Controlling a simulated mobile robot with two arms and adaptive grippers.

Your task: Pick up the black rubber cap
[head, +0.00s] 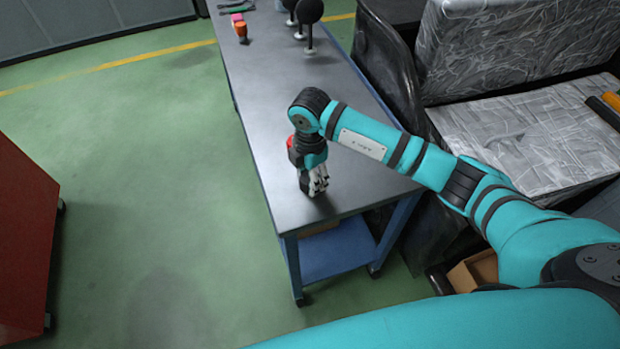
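My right arm reaches in from the right, and its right gripper (315,186) points down at the near end of the long grey-topped table (285,215). The grey fingertips are at or just above the table top. They look close together, but the view is too small to tell whether they are open or shut, or whether anything is between them. I cannot make out a black rubber cap; the gripper and wrist hide part of the table there. My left gripper is not in view.
A black vehicle with a silver padded seat (530,135) borders the table on the right. A red cabinet (25,240) stands left; green floor lies between.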

